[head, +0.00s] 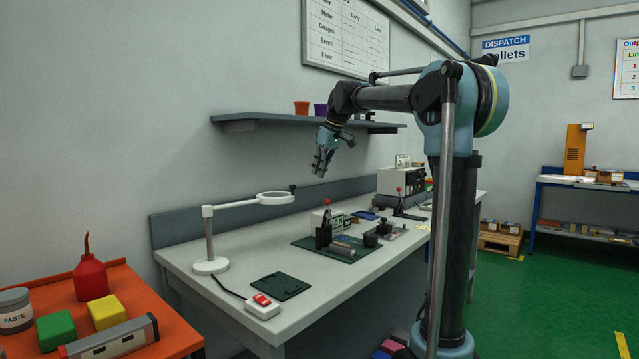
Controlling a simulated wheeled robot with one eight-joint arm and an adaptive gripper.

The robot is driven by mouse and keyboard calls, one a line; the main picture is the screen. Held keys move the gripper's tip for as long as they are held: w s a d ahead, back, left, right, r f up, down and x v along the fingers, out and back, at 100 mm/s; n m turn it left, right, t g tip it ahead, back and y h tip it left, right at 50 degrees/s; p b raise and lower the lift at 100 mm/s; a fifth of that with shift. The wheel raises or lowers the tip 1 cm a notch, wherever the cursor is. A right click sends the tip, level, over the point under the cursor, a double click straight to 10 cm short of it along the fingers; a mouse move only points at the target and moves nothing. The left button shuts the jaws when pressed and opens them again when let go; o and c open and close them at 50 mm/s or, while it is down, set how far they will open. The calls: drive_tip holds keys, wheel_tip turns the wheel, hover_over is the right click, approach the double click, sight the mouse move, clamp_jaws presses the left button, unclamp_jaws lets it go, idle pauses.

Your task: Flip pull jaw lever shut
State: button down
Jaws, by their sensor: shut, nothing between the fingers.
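A small fixture (323,236) with an upright dark lever (326,216) and a red knob (326,202) stands on a dark green mat (305,242) on the grey bench. A second red-knobbed lever (398,194) stands farther back on the bench, and I cannot tell for certain which one is the pull jaw lever. My gripper (319,172) is shut and empty, pointing down in the air above the bench, clear of both levers. The jaws of the fixture are too small to make out.
A white magnifier lamp (209,240) stands at left, its ring reaching toward the fixture. A red-buttoned switch box (263,306) and a dark green plate (280,286) lie in front. A wall shelf (270,119) is behind my gripper. An orange cart (170,318) stands at lower left.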

drive_tip(key=x, duration=0.8)
drive_tip(key=shift+a+f, duration=0.1)
drive_tip(key=shift+f, duration=0.3)
drive_tip(key=shift+s+d+f, duration=0.15)
drive_tip(key=shift+s+d, duration=0.4)
drive_tip(key=shift+d, duration=0.3)
drive_tip(key=shift+s+d+f, duration=0.1)
drive_tip(key=shift+s+d, duration=0.45)
drive_tip(key=shift+d, duration=0.25)
drive_tip(key=shift+a, duration=0.1)
